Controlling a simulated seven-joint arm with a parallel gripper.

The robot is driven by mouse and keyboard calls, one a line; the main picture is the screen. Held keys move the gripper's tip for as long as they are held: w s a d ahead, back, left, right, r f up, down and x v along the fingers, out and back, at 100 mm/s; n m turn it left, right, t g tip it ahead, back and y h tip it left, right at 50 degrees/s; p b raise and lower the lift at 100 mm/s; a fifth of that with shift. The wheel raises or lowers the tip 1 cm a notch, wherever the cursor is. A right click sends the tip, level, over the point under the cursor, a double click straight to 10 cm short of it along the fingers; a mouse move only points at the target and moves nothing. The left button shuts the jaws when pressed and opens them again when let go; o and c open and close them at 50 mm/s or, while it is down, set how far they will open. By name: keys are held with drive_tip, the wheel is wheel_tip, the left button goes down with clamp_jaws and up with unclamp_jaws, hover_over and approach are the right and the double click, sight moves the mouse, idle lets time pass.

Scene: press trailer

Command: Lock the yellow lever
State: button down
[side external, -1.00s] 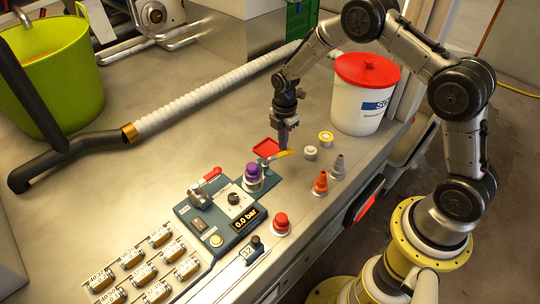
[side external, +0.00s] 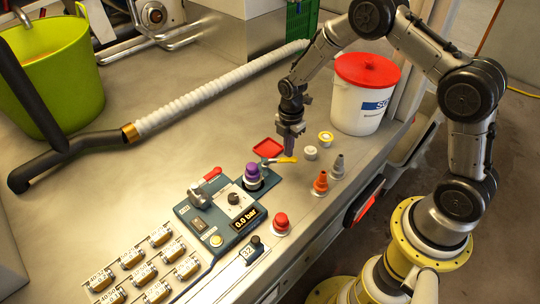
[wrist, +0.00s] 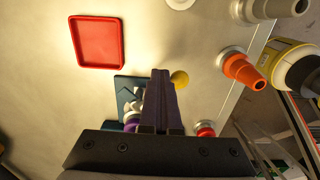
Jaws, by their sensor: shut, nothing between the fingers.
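The yellow lever (side external: 285,160) sits on a small valve at the right end of the blue-grey panel, beside a purple knob (side external: 252,170). It points to the right in the side view. My gripper (side external: 290,149) points down right at the lever, with its fingertips just above or against it; I cannot tell whether they touch. In the wrist view the shut fingers (wrist: 161,75) hide most of the lever. Only its rounded yellow end (wrist: 180,78) shows to the right of the fingertips. Nothing is held.
A red tray (side external: 268,148) lies behind the lever. An orange cone (side external: 320,182), a grey cone (side external: 338,165) and a white cap (side external: 311,153) stand to the right. A red-lidded bucket (side external: 362,95) stands further back. Bare table lies left of the tray.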

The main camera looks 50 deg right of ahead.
drive_tip(key=shift+s+a, duration=0.7)
drive_tip(key=shift+s, duration=0.35)
drive_tip(key=shift+s+a, duration=0.8)
drive_tip(key=shift+a, duration=0.35)
drive_tip(key=shift+s+a, duration=0.1)
drive_tip(key=shift+a, duration=0.5)
drive_tip(key=shift+d, duration=0.25)
drive_tip(key=shift+d+r, duration=0.1)
drive_tip(key=shift+d, duration=0.15)
